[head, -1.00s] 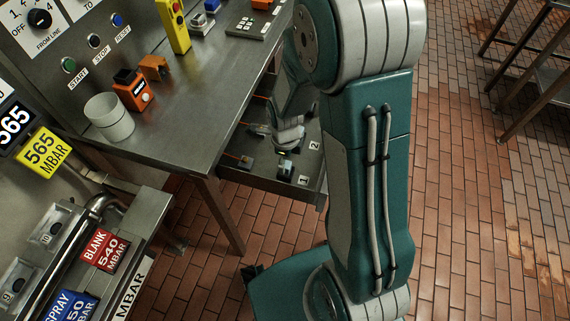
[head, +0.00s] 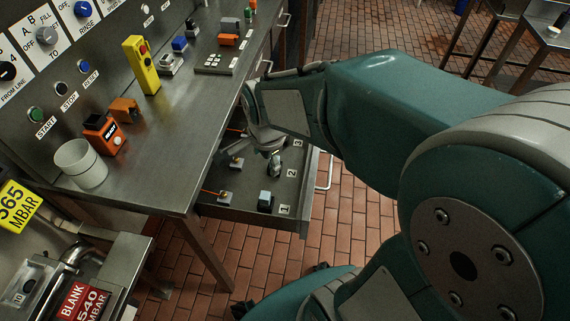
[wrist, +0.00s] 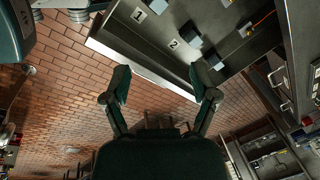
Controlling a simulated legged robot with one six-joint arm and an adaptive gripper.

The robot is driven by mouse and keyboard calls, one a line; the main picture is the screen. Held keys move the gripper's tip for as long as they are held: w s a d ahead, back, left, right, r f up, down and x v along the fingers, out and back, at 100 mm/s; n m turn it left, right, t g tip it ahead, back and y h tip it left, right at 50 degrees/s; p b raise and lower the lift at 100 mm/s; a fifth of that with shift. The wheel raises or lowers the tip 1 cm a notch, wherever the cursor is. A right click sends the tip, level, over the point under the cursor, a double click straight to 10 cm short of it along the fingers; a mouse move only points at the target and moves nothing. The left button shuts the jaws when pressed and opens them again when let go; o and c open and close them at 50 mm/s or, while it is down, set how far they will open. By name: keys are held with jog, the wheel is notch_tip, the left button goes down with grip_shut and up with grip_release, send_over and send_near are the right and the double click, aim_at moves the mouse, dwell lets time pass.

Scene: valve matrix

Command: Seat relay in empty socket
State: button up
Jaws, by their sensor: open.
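An open drawer (head: 250,215) under the bench has places numbered 1, 2 and 3. A dark block with a pale top (head: 265,201) stands by number 1. In the wrist view, pale-topped blocks show by number 1 (wrist: 158,5) and by number 2 (wrist: 190,34). Another pale block (wrist: 216,62) is near my right fingertip. I cannot tell which are relays and which place is the empty socket. My gripper (wrist: 163,86) is open, with nothing seen between its fingers. In the head view my gripper (head: 272,157) is over the drawer near number 2, partly hidden.
Small blocks with orange leads (head: 226,195) lie on the drawer's left side. The bench top (head: 165,165) above holds a white cup (head: 80,164), an orange device (head: 103,134) and a yellow pendant (head: 141,65).

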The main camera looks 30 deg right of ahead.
jog(key=s+r+n+t, duration=0.3)
jog(key=s+r+n, duration=0.6)
jog(key=n, duration=0.6)
jog(key=shift+s+r+n, duration=0.4)
jog(key=shift+s, duration=0.35)
jog(key=shift+s, duration=0.1)
